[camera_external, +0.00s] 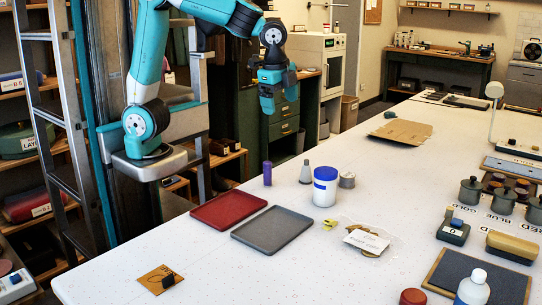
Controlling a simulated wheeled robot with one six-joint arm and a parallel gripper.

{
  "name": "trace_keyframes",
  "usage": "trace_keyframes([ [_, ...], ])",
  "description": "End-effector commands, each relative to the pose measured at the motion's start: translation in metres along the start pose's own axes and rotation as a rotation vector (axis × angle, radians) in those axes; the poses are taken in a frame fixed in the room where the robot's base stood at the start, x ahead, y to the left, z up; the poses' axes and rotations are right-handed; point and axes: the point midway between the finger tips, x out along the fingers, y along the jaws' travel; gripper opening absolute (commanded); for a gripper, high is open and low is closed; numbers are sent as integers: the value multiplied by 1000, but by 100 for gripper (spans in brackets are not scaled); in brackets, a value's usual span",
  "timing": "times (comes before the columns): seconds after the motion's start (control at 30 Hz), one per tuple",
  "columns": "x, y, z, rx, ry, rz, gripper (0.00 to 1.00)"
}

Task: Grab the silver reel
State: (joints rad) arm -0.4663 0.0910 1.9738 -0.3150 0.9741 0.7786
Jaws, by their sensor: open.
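A small silver-grey cylinder (347,180), which looks like the silver reel, stands on the white table (330,270) just right of a white jar with a blue band (325,188). The jar partly covers its left side. My gripper (268,108) is open and empty. It points down, high above and left of the reel, near the table's left edge. A grey cone-shaped spool (306,174) and a purple cylinder (267,173) stand to the left of the jar.
A red tray (229,209) and a grey tray (272,229) lie in front. A white card (367,240) with yellowish pieces lies right of them. Flat cardboard (401,132) lies farther back. Dark pots (470,190) stand at right. The table's front middle is clear.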

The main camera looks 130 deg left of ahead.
Motion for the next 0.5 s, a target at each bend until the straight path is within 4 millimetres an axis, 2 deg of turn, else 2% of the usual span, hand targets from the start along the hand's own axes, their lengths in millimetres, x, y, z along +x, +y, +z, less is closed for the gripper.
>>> trace_keyframes([
  [0.03,18,-20,-20,106,1,26,87],
  [0.1,31,-49,-44,288,13,59,87],
  [0.2,56,-92,-70,555,40,99,87],
  [0.3,85,-134,-84,817,72,127,87],
  [0.4,113,-170,-88,1048,103,142,87],
  [0.5,134,-195,-86,1223,126,148,87],
])
